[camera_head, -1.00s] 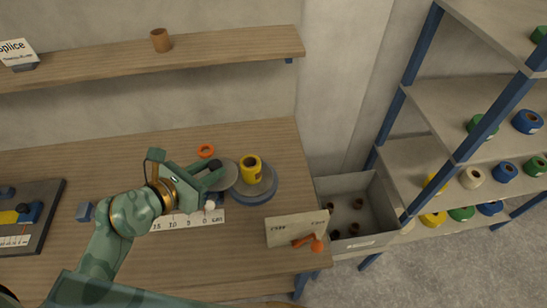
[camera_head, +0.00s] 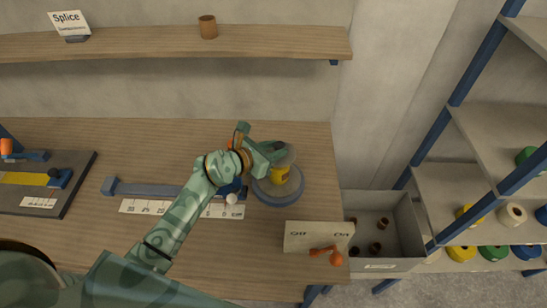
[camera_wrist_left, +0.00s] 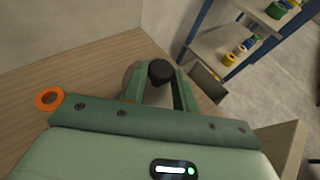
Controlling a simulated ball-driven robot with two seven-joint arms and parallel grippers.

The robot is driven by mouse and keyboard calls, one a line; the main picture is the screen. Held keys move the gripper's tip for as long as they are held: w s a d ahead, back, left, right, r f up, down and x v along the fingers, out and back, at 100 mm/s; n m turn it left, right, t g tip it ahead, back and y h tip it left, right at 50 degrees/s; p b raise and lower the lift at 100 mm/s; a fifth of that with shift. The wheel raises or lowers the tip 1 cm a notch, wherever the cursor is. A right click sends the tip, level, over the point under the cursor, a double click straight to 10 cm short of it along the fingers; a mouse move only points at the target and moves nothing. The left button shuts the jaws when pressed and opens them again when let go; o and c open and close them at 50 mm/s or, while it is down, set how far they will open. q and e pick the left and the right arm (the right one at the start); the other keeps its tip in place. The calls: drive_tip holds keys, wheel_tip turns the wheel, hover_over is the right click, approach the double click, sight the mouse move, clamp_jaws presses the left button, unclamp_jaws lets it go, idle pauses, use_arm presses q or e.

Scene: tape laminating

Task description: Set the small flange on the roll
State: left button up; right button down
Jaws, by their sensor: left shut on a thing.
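My left gripper (camera_head: 278,152) is shut on the black knob (camera_wrist_left: 160,72) of the small flange (camera_head: 288,161), a grey disc. The flange is over the yellow roll (camera_head: 280,177) and hides its top; I cannot tell whether they touch. The roll stands on a round blue-grey base (camera_head: 266,195) near the right end of the bench. In the left wrist view the knob is between the two fingers, with the disc partly hidden below it. My right gripper is not in view.
A grey bin (camera_head: 408,232) with brown cores is beyond the edge. A ruler strip (camera_head: 160,208) lies left of the roll. An orange ring (camera_wrist_left: 50,98) lies nearby. A shelf is above.

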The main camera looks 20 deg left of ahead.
use_arm(q)
drive_tip(key=shift+f+b, duration=0.35)
drive_tip(key=shift+f, duration=1.05)
drive_tip(key=shift+f, duration=0.25)
drive_tip(key=o, duration=1.1)
drive_tip(key=shift+r, duration=0.25)
drive_tip(key=shift+p+v, duration=0.9)
drive_tip(key=shift+v, duration=5.15)
